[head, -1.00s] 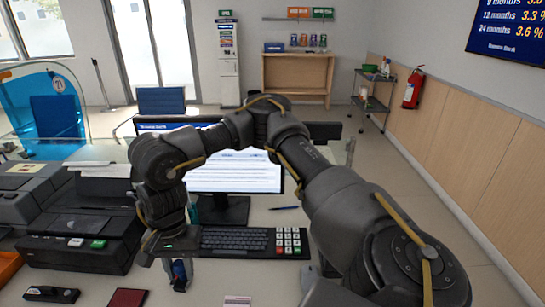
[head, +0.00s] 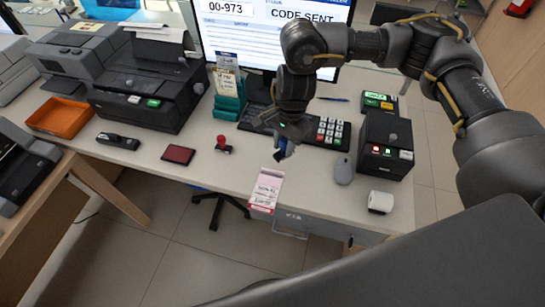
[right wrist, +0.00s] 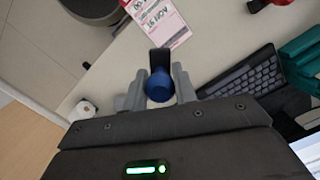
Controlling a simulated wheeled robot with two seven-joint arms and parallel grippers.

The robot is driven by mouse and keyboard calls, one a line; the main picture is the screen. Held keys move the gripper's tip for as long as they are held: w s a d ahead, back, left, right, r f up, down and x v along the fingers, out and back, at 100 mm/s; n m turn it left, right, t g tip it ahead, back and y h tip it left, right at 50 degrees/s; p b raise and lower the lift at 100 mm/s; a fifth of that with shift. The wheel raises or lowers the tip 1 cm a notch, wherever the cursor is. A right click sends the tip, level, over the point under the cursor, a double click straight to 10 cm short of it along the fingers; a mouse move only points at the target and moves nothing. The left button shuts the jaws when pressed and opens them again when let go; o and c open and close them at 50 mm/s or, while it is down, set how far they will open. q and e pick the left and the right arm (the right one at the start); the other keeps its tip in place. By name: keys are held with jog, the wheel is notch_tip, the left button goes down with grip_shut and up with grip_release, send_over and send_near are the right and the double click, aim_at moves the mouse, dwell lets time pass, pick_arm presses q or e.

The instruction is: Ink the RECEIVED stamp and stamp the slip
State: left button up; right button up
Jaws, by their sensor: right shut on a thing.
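My right gripper (head: 285,141) is shut on a stamp with a blue handle and a black body (head: 279,155). In the right wrist view the stamp's blue knob (right wrist: 159,87) sits between the fingers. Its lettering cannot be read. It is above the counter, in front of the keyboard. The white and pink slip (head: 267,188) lies at the counter's front edge, below the stamp in the picture. A dark red ink pad (head: 179,154) lies to the left. A second stamp, with a red handle (head: 222,142), stands between pad and gripper. My left gripper is not in view.
A keyboard (head: 257,118), teal holder (head: 228,106) and monitor (head: 270,38) stand behind the gripper. A mouse (head: 343,169), card terminal (head: 385,143) and small white device (head: 380,202) are to the right. A stapler (head: 118,141), orange tray (head: 62,117) and printer (head: 150,93) are left.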

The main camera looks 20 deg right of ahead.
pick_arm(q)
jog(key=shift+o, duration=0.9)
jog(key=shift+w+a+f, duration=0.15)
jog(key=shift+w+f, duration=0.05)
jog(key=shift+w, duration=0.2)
pick_arm(e)
jog(key=a+f+m, duration=0.1)
jog(key=a+f, duration=0.3)
jog(key=f, duration=0.1)
jog(key=shift+w, duration=0.15)
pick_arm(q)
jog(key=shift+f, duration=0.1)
pick_arm(e)
jog(key=shift+f, duration=0.1)
jog(key=shift+f+b, duration=1.5)
jog(key=shift+f, duration=0.7)
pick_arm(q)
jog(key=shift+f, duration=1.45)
pick_arm(e)
jog(key=shift+f, duration=0.7)
pick_arm(q)
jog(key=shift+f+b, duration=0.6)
jog(key=shift+b, duration=0.2)
pick_arm(e)
jog(key=shift+f, duration=0.55)
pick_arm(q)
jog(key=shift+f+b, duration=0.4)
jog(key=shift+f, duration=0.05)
pick_arm(e)
jog(key=shift+d, duration=0.1)
